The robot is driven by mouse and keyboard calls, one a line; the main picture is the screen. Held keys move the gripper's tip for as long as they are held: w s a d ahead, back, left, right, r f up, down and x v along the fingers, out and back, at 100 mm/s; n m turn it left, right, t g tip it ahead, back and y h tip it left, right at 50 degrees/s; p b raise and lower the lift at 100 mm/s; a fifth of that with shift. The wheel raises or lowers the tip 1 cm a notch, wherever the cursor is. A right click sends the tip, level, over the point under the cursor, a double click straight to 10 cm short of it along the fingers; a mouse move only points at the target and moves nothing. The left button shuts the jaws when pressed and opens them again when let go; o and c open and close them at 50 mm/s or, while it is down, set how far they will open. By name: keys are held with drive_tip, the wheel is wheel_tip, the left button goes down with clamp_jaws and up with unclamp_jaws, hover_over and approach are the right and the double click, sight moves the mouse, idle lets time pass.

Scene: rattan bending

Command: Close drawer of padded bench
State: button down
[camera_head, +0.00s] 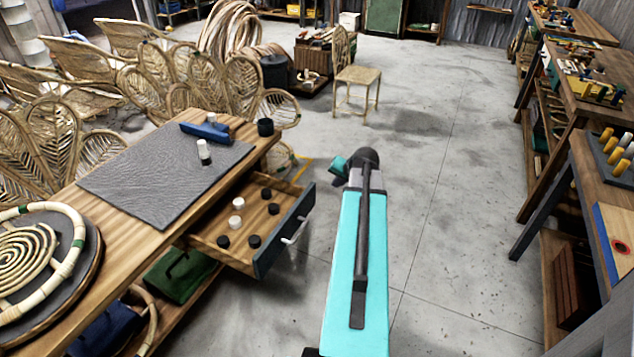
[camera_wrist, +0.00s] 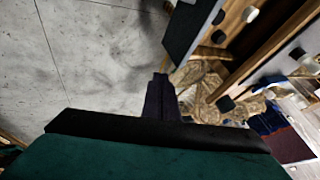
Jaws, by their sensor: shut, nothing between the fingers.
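The padded bench (camera_head: 123,222) is a wooden worktable with a grey pad (camera_head: 160,180) on top, on the left in the head view. Its drawer (camera_head: 210,229) stands open, pulled out to the right, with several black and white knobs inside. The dark drawer front (camera_head: 283,235) has a pale bar handle (camera_head: 297,232). In the wrist view the drawer front (camera_wrist: 188,35) shows at the top, just beyond my gripper (camera_wrist: 160,80). My gripper is shut and empty, apart from the front as far as I can tell.
A rattan chair (camera_head: 357,80) stands behind. Worktables (camera_head: 600,90) line the right; the floor between is clear.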

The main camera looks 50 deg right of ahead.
drive_tip(key=shift+w+r, duration=0.1)
drive_tip(key=shift+w, duration=0.15)
drive_tip(key=shift+w, duration=0.1)
drive_tip(key=w+d+f+p, duration=0.1)
drive_tip(key=w+f+p, duration=0.2)
drive_tip(key=w+f, duration=0.5)
drive_tip(key=shift+w+d+p, duration=0.2)
drive_tip(key=shift+w+p, duration=0.2)
drive_tip(key=shift+w, duration=0.1)
idle(0.4)
